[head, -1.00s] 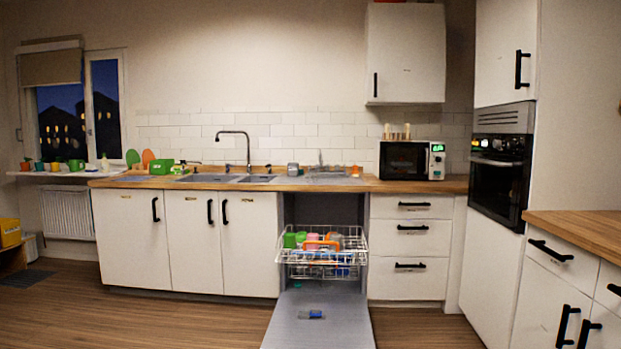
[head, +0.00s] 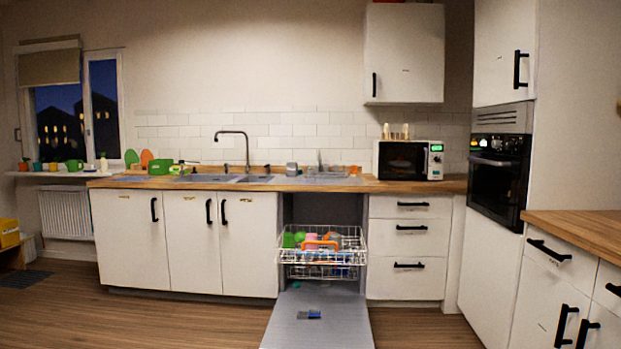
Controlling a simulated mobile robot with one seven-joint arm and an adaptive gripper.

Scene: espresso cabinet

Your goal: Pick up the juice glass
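I cannot pick out the juice glass for certain in the head view. A small grey cup-like item (head: 292,169) stands on the wooden counter right of the sink, too small to tell what it is. A small orange item (head: 354,170) stands further right on the counter. The pulled-out dishwasher rack (head: 322,273) holds several green, pink, orange and blue items; a glass among them cannot be told. My gripper is not in view.
The open dishwasher door (head: 318,335) lies low across the floor, with a small dark-blue item (head: 308,314) on it. A microwave (head: 408,160) stands on the counter at right. Another wooden counter (head: 580,232) juts in from the right. The floor at left (head: 150,325) is clear.

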